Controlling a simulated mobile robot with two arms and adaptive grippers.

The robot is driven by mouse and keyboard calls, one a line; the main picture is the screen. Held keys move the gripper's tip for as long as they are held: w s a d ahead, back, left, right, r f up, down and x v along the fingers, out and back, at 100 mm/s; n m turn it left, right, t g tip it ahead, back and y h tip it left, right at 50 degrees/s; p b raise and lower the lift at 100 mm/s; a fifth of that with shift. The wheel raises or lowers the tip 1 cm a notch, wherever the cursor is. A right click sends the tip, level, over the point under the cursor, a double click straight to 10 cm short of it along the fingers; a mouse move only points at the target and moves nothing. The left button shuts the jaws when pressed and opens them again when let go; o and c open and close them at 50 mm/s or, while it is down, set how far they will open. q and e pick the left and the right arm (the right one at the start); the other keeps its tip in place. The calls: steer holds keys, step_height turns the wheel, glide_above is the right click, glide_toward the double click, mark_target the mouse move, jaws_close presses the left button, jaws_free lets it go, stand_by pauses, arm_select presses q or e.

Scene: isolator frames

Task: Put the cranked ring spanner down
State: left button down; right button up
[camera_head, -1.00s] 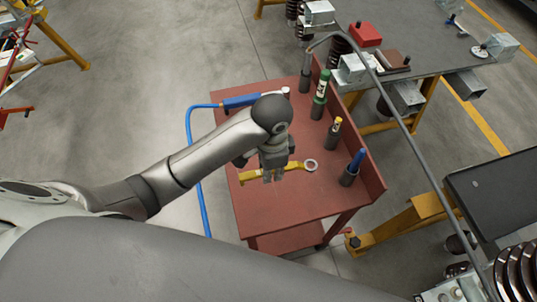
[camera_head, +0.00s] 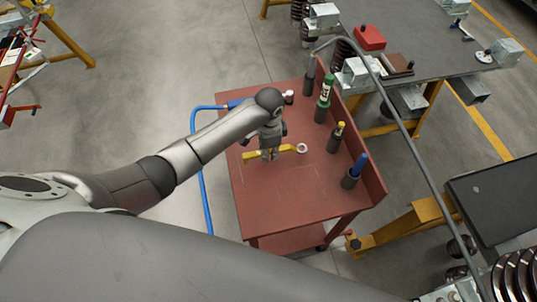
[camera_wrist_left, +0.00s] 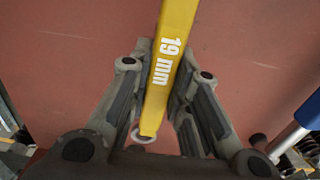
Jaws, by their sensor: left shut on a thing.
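The cranked ring spanner (camera_head: 287,149) is yellow with a pale ring at its right end, and lies roughly crosswise over the red trolley top (camera_head: 290,200). My left gripper (camera_head: 269,159) points down and is shut on its shaft. In the left wrist view the yellow shaft (camera_wrist_left: 168,75), marked "19 mm", runs between the fingers of the left gripper (camera_wrist_left: 158,48), with a pale ring near the palm. Whether the spanner touches the trolley top or hangs just above it, I cannot tell. My right gripper is not in view.
Along the trolley's right side stand a blue-topped holder (camera_head: 353,172), a yellow-topped one (camera_head: 336,137), a green bottle (camera_head: 323,100) and a dark holder (camera_head: 309,83). The front of the trolley top is clear.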

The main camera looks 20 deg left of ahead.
mark_target(269, 162)
arm_select(q)
step_height(269, 162, down, 2)
steer(key=shift+f, duration=0.55)
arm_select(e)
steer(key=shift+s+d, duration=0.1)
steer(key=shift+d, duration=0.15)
arm_select(q)
steer(key=c, duration=1.3)
jaws_free()
steer(key=shift+f, duration=0.15)
steer(key=shift+c, duration=0.2)
step_height(269, 162, up, 12)
steer(key=shift+r+b, duration=0.2)
steer(key=shift+b, duration=0.2)
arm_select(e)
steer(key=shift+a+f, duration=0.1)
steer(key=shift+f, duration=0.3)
